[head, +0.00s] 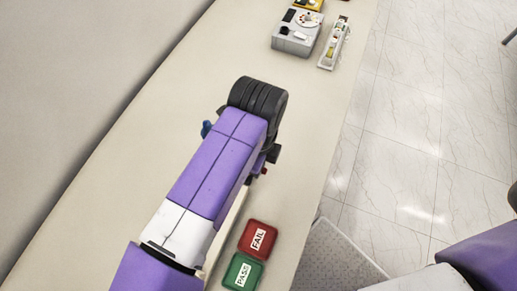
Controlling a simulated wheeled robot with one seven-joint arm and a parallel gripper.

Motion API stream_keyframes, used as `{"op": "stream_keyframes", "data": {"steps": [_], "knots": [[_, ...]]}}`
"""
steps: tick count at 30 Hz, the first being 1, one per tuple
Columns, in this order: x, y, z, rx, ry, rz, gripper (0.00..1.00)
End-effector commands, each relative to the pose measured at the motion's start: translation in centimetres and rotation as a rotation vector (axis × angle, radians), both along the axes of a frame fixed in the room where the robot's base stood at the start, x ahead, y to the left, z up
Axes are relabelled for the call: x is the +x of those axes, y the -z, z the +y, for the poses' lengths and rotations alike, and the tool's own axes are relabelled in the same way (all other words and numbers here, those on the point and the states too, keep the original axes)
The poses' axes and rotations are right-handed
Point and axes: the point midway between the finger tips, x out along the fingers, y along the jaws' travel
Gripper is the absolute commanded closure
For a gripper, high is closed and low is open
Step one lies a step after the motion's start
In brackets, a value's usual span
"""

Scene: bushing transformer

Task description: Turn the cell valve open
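My purple and white arm reaches over the table, and its black ribbed joint hides what lies below. My gripper is hidden behind the arm, so its fingers do not show. I cannot make out the cell valve for certain. A small blue part (206,128) sticks out at the left of my arm. A small red part (264,171) shows at the right. I cannot tell what either belongs to or whether my gripper touches them.
A red FAIL tray (258,240) and a green PASS tray (242,272) sit near the front edge. A grey device (297,40), a white narrow fixture (334,46) and a yellow item (309,4) stand at the far end. The table (150,135) left of my arm is bare.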

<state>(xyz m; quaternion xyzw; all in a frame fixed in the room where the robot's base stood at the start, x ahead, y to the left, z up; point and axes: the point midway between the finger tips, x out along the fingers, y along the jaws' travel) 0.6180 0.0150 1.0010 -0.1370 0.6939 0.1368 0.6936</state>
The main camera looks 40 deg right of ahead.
Motion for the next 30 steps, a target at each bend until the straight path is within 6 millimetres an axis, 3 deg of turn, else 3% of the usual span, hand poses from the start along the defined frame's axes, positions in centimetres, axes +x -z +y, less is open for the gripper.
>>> {"op": "stream_keyframes", "data": {"steps": [14,15,18,30], "knots": [[0.02,-0.06,0.05,0.0,0.014,-0.001,1.0],[0.01,-0.06,0.05,0.0,0.014,-0.001,0.8],[0.01,-0.05,0.05,0.0,0.013,-0.001,0.64],[0.05,-0.69,0.05,0.001,0.013,-0.002,0.64]]}}
